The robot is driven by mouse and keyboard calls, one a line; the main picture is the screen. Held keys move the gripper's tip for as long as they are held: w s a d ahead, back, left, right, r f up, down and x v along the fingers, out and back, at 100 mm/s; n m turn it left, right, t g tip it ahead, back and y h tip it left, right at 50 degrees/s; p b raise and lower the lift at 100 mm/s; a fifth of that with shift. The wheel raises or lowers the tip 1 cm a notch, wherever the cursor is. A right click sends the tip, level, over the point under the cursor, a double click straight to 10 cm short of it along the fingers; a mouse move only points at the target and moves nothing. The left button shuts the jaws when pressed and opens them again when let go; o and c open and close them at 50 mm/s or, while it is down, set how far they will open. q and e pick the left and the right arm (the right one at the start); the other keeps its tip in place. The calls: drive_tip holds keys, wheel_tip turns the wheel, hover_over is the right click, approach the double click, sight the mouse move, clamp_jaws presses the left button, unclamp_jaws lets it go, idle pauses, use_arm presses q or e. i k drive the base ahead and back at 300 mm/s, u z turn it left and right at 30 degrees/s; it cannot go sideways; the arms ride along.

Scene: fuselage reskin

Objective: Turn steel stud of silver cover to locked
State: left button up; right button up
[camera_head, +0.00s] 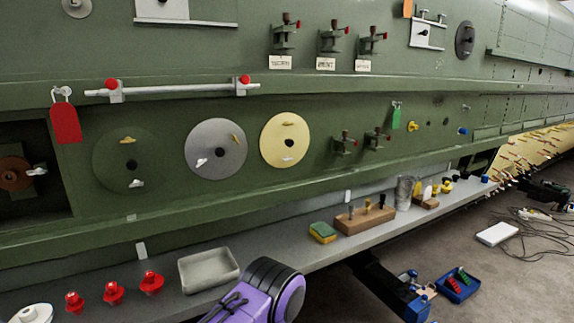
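The silver cover (208,138) is a round grey disc on the green fuselage side, between a green cover and a yellow cover. It has a dark spot at its middle. Its steel stud (202,162) is a small bright wing-shaped head at the lower left of the disc, tilted up to the right. A brass-coloured stud (235,139) sits at the upper right of the disc, also slanted. I cannot read a locked mark on either stud. Nothing touches the cover.
The green cover (108,158) and yellow cover (271,140) flank it. A silver bar (180,89) with red knobs runs above, and a red tag (65,122) hangs left. The shelf (215,310) below holds red knobs, a grey tray (209,269) and a wooden block (364,219).

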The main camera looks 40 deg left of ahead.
sight(201, 163)
drive_tip(key=z, duration=0.5)
drive_tip(key=k, duration=0.55)
drive_tip(key=u, duration=1.4)
